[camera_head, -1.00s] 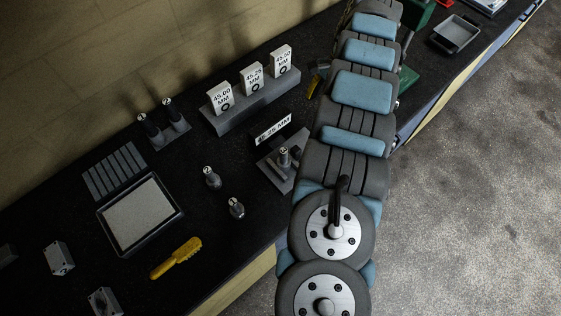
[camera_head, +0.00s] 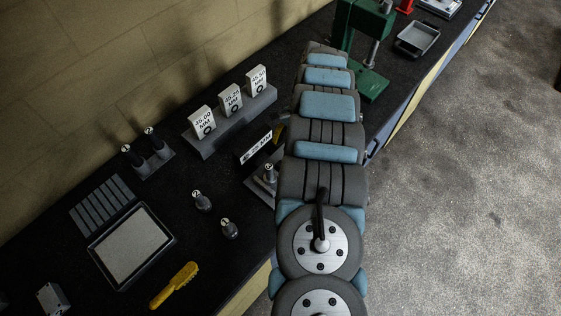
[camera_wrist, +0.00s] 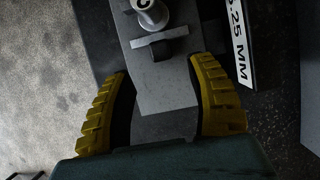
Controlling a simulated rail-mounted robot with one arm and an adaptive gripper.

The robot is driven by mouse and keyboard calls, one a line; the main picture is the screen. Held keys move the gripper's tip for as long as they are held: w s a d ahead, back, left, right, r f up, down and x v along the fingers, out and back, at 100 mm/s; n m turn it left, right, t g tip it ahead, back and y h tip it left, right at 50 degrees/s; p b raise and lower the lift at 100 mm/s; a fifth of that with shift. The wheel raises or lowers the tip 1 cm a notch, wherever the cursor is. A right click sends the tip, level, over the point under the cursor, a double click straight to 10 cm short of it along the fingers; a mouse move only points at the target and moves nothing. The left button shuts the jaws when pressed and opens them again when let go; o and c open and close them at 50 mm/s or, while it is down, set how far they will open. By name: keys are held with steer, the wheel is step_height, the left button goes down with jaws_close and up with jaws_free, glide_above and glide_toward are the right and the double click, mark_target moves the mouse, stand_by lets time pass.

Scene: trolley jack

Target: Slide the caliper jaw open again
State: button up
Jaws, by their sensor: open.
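The caliper is a grey fixture whose flat plate (camera_wrist: 168,88) fills the middle of the wrist view. A grey crossbar (camera_wrist: 158,38), which looks like a jaw, lies across it, against or close to a pale round-topped peg (camera_wrist: 150,14). The peg also shows in the head view (camera_head: 270,173), beside my arm, which hides most of the caliper. A white readout (camera_head: 256,147) stands behind it and ends in "25 MM" (camera_wrist: 238,40). My gripper (camera_wrist: 160,68) is open, its yellow fingers apart on either side of the plate, with nothing held. I cannot tell whether they touch it.
A block with three number cards (camera_head: 232,118) stands behind the caliper. Two loose pegs (camera_head: 202,201) (camera_head: 229,229), a grey tray (camera_head: 130,246) and a yellow brush (camera_head: 174,285) lie to the left. A green press (camera_head: 366,80) stands beyond my arm.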

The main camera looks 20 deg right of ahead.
mark_target(280, 163)
steer(key=shift+p+x, duration=0.75)
steer(key=shift+x, duration=3.2)
